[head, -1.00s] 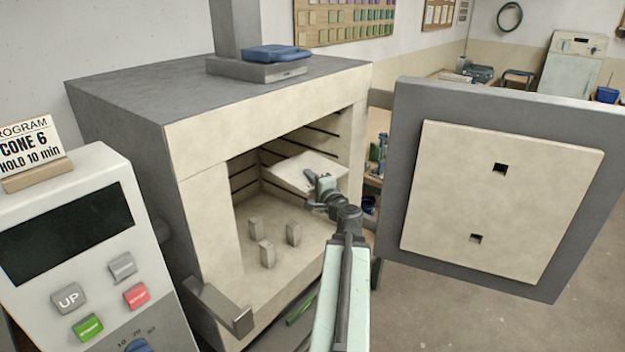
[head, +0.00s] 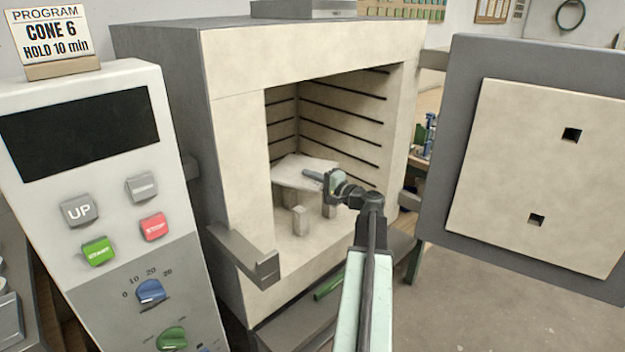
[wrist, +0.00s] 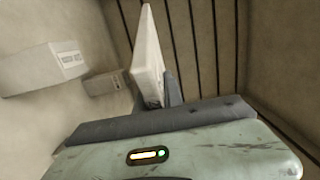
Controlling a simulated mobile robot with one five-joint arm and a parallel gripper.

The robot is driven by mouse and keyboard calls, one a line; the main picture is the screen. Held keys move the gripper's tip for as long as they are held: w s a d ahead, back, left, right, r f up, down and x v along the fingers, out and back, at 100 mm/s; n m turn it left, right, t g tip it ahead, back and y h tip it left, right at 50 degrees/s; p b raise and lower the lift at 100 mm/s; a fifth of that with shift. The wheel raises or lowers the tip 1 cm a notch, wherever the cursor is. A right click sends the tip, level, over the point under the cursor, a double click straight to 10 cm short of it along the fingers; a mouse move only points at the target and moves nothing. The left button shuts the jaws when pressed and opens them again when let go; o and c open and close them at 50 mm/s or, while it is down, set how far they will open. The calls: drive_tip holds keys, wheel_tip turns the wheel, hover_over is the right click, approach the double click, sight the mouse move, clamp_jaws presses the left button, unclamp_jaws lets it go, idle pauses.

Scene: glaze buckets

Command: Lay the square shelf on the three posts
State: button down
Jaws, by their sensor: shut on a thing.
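The square shelf (head: 308,167) is a pale flat slab inside the open kiln. My gripper (head: 322,178) is shut on its right edge. The shelf is over the posts and looks nearly level. A front post (head: 300,221) and a right post (head: 329,209) stand upright on the kiln floor. The third post is mostly hidden under the shelf. In the wrist view the shelf (wrist: 147,55) shows nearly edge-on, with two posts (wrist: 45,70) (wrist: 104,83) to its left. I cannot tell whether the shelf touches the post tops.
The kiln front frame (head: 236,150) surrounds the opening, with grooved walls (head: 340,115) inside. The open door (head: 540,170) stands to the right. A latch bracket (head: 245,258) juts out at the lower left. The control box (head: 85,200) stands at the left.

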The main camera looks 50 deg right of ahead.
wheel_tip(320, 180, down, 7)
drive_tip(key=b, duration=0.6)
drive_tip(key=shift+r+b, duration=0.15)
drive_tip(key=shift+b, duration=0.15)
drive_tip(key=shift+f+b, duration=0.55)
drive_tip(key=c, duration=1.4)
unclamp_jaws()
drive_tip(key=s, duration=0.8)
